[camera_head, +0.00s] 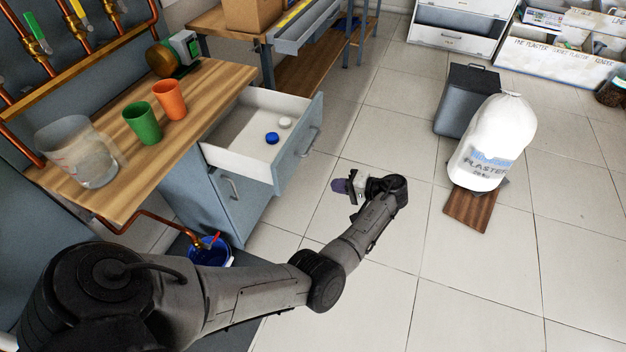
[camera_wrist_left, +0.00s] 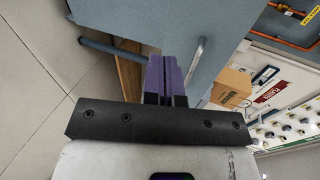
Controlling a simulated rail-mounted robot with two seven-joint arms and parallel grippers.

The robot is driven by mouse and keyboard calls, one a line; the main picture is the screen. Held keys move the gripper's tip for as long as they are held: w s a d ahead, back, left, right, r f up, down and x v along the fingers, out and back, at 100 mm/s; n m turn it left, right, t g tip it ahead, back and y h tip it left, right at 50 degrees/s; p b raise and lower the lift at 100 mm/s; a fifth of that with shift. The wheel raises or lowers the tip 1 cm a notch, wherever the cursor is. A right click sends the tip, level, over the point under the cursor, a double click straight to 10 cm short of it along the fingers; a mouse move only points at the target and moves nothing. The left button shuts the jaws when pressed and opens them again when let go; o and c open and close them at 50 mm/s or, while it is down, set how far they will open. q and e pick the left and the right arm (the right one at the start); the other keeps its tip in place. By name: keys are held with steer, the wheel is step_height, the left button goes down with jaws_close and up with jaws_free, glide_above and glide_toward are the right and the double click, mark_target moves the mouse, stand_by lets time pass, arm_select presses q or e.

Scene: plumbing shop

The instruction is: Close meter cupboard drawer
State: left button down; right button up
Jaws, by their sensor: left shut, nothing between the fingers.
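The meter cupboard drawer (camera_head: 236,160) is pulled out from the blue-grey cupboard (camera_head: 205,195) under the wooden worktop. Its front has a bar handle (camera_head: 307,141). A blue cap (camera_head: 272,138) and a white cap (camera_head: 285,122) lie inside it. My left gripper (camera_head: 342,186) is shut and empty, in the air to the right of the drawer front and apart from it in the head view. In the left wrist view its purple fingers (camera_wrist_left: 167,78) point toward a blue-grey panel (camera_wrist_left: 160,22), with a metal bar handle (camera_wrist_left: 194,62) just right of them. My right gripper is not in view.
On the worktop (camera_head: 193,130) stand a clear jug (camera_head: 80,152), a green cup (camera_head: 143,123) and an orange cup (camera_head: 170,99). A blue bucket (camera_head: 209,251) sits below.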

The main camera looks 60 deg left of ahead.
arm_select(q)
step_height(320, 180, up, 2)
steer(key=d+g+y, duration=0.1)
steer(key=g+y, duration=0.1)
steer(key=y, duration=0.1)
steer(key=n+b, duration=0.1)
steer(key=b, duration=0.1)
glide_toward(287, 168)
steer(key=shift+g, duration=0.3)
steer(key=x, duration=0.6)
steer(key=shift+w+a+f, duration=0.1)
steer(key=shift+w+f, duration=0.15)
steer(key=shift+f, duration=0.05)
steer(key=shift+x, duration=0.8)
steer(key=shift+a, duration=0.1)
